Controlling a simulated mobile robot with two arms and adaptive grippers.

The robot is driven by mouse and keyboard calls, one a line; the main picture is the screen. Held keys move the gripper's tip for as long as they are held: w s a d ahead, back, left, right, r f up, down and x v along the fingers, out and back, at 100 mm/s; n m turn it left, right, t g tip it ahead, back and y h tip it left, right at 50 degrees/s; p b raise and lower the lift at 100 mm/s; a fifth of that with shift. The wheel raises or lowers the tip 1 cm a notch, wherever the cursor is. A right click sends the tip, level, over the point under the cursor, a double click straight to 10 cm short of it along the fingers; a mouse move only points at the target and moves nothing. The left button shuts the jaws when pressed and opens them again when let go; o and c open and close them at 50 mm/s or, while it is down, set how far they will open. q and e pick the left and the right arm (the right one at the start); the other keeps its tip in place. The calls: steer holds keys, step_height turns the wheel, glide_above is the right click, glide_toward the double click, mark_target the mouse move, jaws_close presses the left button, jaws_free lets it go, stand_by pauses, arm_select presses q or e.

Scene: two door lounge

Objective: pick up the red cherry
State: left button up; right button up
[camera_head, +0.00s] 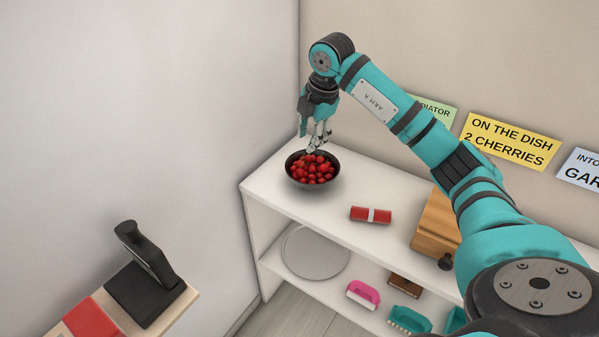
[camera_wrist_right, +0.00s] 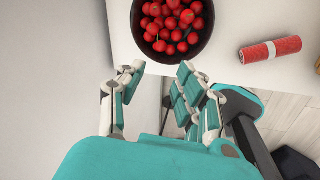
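Several red cherries (camera_head: 313,169) fill a dark round bowl (camera_head: 312,187) at the left end of the white shelf's top. They also show in the right wrist view, as cherries (camera_wrist_right: 174,20) inside the bowl (camera_wrist_right: 204,42) at the top. No single cherry stands apart from the rest. My right gripper (camera_head: 313,143) hangs above the bowl's back edge, pointing down. In the wrist view its fingers (camera_wrist_right: 158,72) are spread, with nothing between them, short of the bowl's rim. My left gripper is not in view.
A red roll with a pale band (camera_head: 371,215) and a wooden box (camera_head: 434,228) lie right of the bowl on the white shelf (camera_head: 283,212). A grey plate (camera_head: 315,252) and brushes (camera_head: 364,294) are below. Walls stand left and behind, with a yellow sign (camera_head: 510,140).

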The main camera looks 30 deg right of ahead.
glide_above(301, 171)
steer(key=f, duration=0.5)
steer(key=s+f+p, duration=0.1)
steer(key=f, duration=0.1)
steer(key=shift+f, duration=0.4)
steer(key=p+x, duration=0.1)
steer(key=x, duration=0.3)
steer(key=shift+d+f, duration=0.1)
steer(key=shift+d, duration=0.05)
steer(key=shift+f, duration=0.55)
steer(key=c, duration=0.5)
